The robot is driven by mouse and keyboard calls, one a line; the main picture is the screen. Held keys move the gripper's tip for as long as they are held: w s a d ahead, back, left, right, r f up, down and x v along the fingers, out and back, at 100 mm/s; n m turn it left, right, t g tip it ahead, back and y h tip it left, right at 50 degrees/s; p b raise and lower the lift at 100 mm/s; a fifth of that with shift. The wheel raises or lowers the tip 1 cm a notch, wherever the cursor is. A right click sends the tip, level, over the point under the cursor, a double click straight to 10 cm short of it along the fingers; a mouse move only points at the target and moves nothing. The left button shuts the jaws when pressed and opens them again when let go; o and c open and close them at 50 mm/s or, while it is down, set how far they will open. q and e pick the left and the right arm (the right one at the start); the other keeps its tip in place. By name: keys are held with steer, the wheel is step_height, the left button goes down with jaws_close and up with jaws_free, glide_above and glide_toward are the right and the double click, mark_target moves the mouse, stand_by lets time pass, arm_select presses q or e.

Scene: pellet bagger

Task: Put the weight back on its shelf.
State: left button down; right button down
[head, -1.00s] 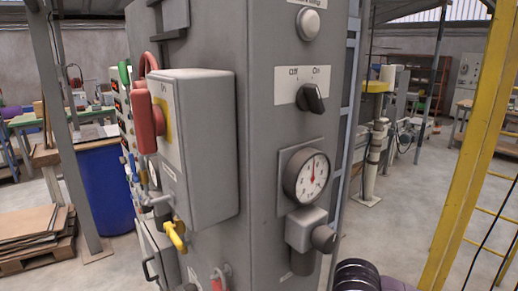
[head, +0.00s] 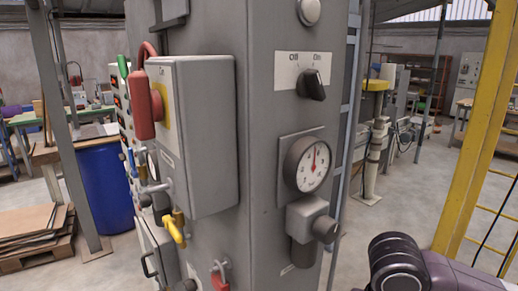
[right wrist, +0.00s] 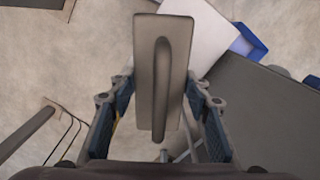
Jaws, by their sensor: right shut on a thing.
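The weight (right wrist: 181,62) is a grey-brown rectangular block with a long raised handle along its middle, seen in the right wrist view. My right gripper (right wrist: 159,86) is shut on it, with one blue-padded finger at each side of the block. My right arm (head: 400,266) shows at the bottom right of the head view; its gripper and the weight are outside that view. I cannot make out the weight's shelf for sure in either view. My left gripper is not in view.
A tall grey machine cabinet (head: 272,215) with a gauge (head: 307,165), a switch (head: 312,86) and a protruding box (head: 207,140) stands close ahead. A yellow frame (head: 470,140) stands at the right. Below the weight are floor, a pale panel (right wrist: 212,28) and a dark grey surface (right wrist: 270,110).

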steer(key=n, duration=0.2)
steer(key=r+n, duration=0.1)
steer(key=n, duration=0.1)
steer(key=shift+s+d, duration=0.3)
steer(key=shift+d, duration=0.1)
steer(key=shift+r, duration=0.1)
stand_by(0.8)
stand_by(0.6)
